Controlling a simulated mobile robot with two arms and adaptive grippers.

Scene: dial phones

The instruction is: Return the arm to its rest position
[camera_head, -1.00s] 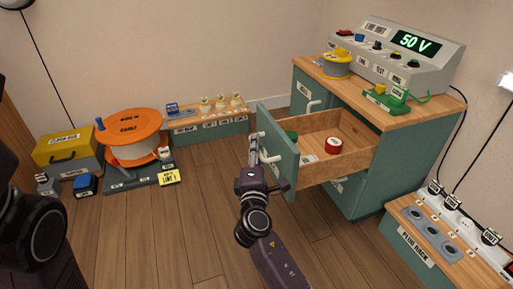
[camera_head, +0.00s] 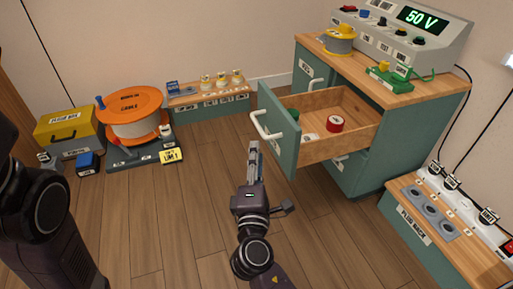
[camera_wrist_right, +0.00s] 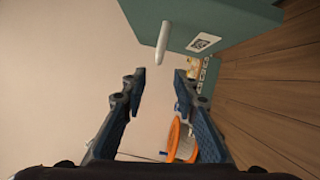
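My right gripper (camera_head: 254,150) is in the middle of the head view, in front of and to the left of the open drawer (camera_head: 293,150), apart from its handle (camera_head: 264,126). In the right wrist view, the right gripper's two fingers (camera_wrist_right: 158,85) are spread with nothing between them. The white handle (camera_wrist_right: 163,42) shows beyond the fingertips. In the head view, my left arm (camera_head: 40,225) stands at the left edge; its gripper is not visible.
The open drawer of the green cabinet (camera_head: 415,130) holds a red roll (camera_head: 335,124) and a green item. An orange cable reel (camera_head: 131,101) and a yellow box (camera_head: 65,122) stand at back left. The plug rack (camera_head: 412,229) is at right. The middle floor is clear.

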